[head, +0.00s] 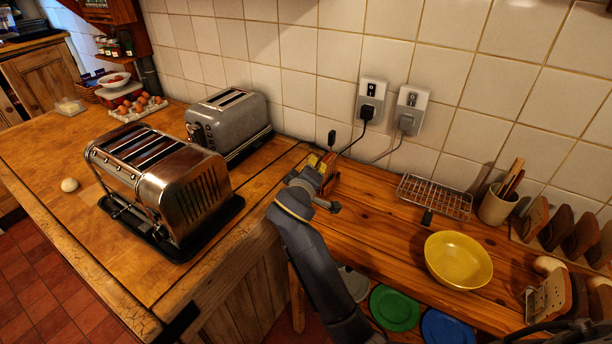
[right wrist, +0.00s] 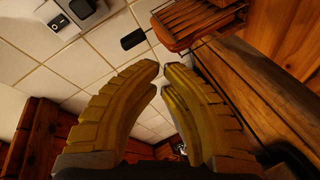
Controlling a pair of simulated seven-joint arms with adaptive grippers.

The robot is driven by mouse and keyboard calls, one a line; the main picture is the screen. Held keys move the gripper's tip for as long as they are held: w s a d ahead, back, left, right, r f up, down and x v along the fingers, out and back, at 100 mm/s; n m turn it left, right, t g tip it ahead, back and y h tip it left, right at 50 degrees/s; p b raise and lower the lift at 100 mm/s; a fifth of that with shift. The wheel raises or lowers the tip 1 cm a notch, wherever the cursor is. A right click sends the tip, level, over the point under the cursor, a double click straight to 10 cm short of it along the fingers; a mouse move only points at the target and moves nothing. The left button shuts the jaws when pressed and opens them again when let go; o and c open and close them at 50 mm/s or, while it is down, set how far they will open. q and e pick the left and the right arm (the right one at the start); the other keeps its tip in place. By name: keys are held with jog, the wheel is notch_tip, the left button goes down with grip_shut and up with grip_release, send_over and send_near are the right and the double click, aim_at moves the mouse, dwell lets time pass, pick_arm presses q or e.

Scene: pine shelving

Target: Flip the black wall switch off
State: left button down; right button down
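The black wall switch (head: 332,138) is a small dark block low on the tiled wall, left of the sockets. It also shows in the right wrist view (right wrist: 133,38), seen upside down, with bare tile between it and my fingers. Its on or off position is too small to read. My right gripper (head: 325,166) is just below and in front of it in the head view, apart from it. In the right wrist view its yellow ribbed fingers (right wrist: 162,78) are empty, with a narrow gap between the tips. My left gripper is not in view.
Two wall sockets (head: 371,98) with plugs and cables are right of the switch. A grey toaster (head: 230,122) and a chrome toaster (head: 178,190) stand to the left. A wire rack (head: 435,196) and yellow bowl (head: 458,260) are on the right.

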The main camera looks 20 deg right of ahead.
jog(key=shift+s+a+f+y, duration=0.2)
jog(key=shift+s+a+f, duration=0.1)
jog(key=shift+a+f, duration=0.15)
jog(key=shift+s+a+f+y, duration=0.25)
jog(key=shift+a+f, duration=0.1)
jog(key=shift+f, duration=0.2)
jog(key=c, duration=2.1)
grip_release()
